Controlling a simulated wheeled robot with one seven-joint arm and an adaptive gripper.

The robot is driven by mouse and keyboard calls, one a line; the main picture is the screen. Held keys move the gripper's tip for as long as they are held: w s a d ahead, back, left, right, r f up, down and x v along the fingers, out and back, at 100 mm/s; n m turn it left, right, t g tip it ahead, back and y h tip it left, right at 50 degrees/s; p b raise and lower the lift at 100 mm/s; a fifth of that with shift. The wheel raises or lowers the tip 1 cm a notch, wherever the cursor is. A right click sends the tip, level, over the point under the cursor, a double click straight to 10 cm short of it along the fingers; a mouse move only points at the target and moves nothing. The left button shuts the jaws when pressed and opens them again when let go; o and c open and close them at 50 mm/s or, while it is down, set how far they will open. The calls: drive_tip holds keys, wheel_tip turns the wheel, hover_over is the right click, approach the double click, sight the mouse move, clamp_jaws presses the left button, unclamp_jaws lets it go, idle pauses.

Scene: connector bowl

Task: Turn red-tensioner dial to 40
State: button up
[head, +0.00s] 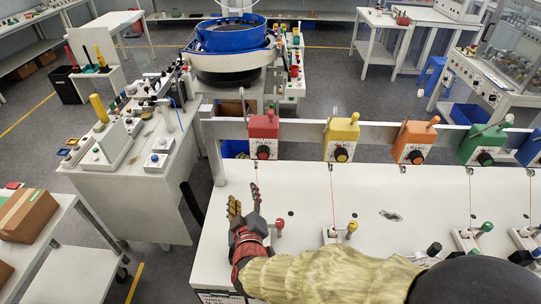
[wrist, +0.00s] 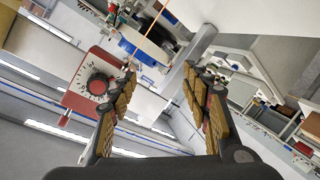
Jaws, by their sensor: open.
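The red tensioner (head: 264,127) hangs on the grey rail, left of the other tensioners. Its black round dial (head: 263,152) sits on a pale scale at the lower front; the numbers are too small to read. My gripper (head: 244,202) is open and empty, over the white table, in front of and a little left of the red tensioner, fingers pointing toward the rail. In the wrist view, my open gripper (wrist: 158,75) has the red tensioner (wrist: 75,98) and its dial (wrist: 97,84) to the left, beyond the left finger. The fingers appear apart from the dial.
Yellow (head: 341,133), orange (head: 414,138) and green (head: 482,143) tensioners hang further right. Thin threads run down to the white table (head: 300,190). A red-topped peg (head: 279,224) stands just right of my gripper. A blue bowl feeder (head: 232,40) stands behind the rail.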

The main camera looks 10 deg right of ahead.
sight(263, 156)
drive_tip(key=d+r+n+t+h, duration=0.1)
drive_tip(key=d+r+t+h, duration=0.3)
drive_tip(key=r, duration=0.3)
drive_tip(key=shift+g+y, duration=0.3)
drive_tip(key=shift+g, duration=0.4)
drive_tip(key=shift+w+d+r+b, duration=0.1)
drive_tip(key=shift+w+d+b, duration=0.25)
drive_tip(key=shift+w, duration=1.05)
drive_tip(key=shift+w+d+b, duration=0.15)
drive_tip(key=shift+w+d, duration=0.4)
drive_tip(key=shift+w, duration=0.9)
drive_tip(key=shift+w+d+r+b, duration=0.1)
drive_tip(key=shift+w+d+b, duration=0.25)
drive_tip(key=shift+w, duration=1.05)
drive_tip(key=shift+d, duration=0.1)
drive_tip(key=shift+c, duration=0.9)
drive_tip(key=c, duration=1)
drive_tip(key=shift+f, duration=0.1)
